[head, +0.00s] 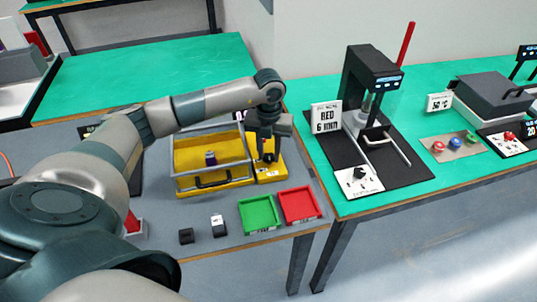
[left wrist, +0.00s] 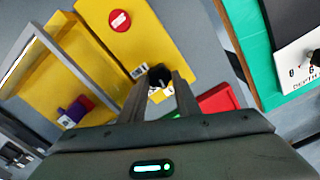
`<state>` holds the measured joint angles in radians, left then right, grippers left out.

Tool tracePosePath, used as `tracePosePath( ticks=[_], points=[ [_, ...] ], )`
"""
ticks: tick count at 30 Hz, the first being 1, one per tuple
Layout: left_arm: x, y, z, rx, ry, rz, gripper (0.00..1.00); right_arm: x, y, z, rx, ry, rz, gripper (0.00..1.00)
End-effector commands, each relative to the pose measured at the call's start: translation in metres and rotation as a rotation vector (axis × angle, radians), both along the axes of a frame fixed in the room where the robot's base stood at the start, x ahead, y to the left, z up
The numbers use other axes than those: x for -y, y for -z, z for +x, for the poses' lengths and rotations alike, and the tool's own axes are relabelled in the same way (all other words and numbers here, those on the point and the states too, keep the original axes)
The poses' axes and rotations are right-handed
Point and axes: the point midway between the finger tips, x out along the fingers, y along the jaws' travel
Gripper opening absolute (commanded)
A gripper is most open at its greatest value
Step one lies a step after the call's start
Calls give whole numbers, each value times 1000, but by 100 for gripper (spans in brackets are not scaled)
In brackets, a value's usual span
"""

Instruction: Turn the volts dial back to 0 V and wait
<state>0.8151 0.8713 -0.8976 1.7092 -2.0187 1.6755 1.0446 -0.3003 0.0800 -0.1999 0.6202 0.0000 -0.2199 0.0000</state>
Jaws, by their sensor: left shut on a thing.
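A yellow conveyor unit (head: 188,189) stands on the grey table, with a yellow panel at its right end. My left gripper (head: 268,157) reaches down over that panel. In the left wrist view its two fingers (left wrist: 161,82) are shut on a black dial knob (left wrist: 160,74) on the panel. The dial's pointer and scale are mostly hidden, so I cannot read its setting. A red round button (left wrist: 120,20) sits on the same panel, apart from my fingers. A dark purple piece (head: 210,158) stands inside the yellow unit. My right gripper is not in view.
A green tray (head: 258,214) and a red tray (head: 299,205) lie in front of the unit. A small black block (head: 186,236) and a white-topped block (head: 218,226) stand nearby. A black machine (head: 369,75) with its own dial stands on the green table at right.

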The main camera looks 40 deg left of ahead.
Motion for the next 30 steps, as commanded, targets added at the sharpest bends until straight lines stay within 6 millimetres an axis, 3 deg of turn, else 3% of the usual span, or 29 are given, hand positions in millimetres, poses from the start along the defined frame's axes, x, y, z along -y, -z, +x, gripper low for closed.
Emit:
tracePosePath(
  ticks=[9, 24, 25, 27, 30],
  points=[
    [0, -1, 1, 4, -149, -1, 7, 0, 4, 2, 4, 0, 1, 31],
    [0, -2, 2, 4, -176, 0, 7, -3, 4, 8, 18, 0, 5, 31],
    [0, -2, 2, 4, -176, 0, 34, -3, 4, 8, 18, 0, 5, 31],
    [0, -1, 1, 3, -175, -1, 48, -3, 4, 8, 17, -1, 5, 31],
    [0, -1, 1, 3, -175, 0, 48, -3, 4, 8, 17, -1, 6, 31]
  ],
)
